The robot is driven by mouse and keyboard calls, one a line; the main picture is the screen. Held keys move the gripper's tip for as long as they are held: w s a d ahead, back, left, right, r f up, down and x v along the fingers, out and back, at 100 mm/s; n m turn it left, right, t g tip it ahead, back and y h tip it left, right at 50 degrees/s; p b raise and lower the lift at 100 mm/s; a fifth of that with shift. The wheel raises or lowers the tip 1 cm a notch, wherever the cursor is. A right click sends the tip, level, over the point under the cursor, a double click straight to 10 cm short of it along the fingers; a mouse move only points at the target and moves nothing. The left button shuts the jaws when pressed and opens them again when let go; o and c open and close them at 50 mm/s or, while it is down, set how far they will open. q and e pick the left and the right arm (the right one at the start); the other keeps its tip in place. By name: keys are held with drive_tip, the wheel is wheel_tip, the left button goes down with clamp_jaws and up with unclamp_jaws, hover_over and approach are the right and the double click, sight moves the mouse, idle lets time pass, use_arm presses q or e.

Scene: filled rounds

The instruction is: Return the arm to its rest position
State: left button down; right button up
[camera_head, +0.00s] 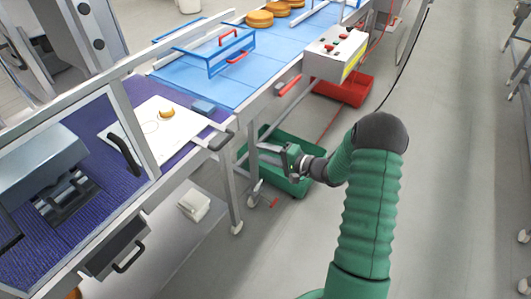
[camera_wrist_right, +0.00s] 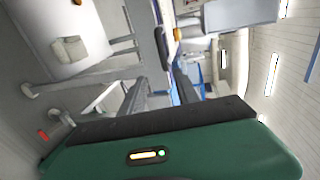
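My right arm, with a green ribbed sleeve (camera_head: 368,205), comes in from the lower right of the head view. Its green and grey gripper (camera_head: 266,153) points left, close to the frame of the conveyor table. In the right wrist view the two dark fingers of the gripper (camera_wrist_right: 161,88) stand apart with nothing held between them. My left gripper is in neither view.
A blue conveyor (camera_head: 200,80) carries several round orange-brown items (camera_head: 260,18) at the back. A white board (camera_head: 165,130) with one small piece (camera_head: 167,113) lies on the purple belt. A green crate (camera_head: 290,185) and red crate (camera_head: 345,90) stand below.

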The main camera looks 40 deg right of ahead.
drive_tip(key=shift+d, duration=0.1)
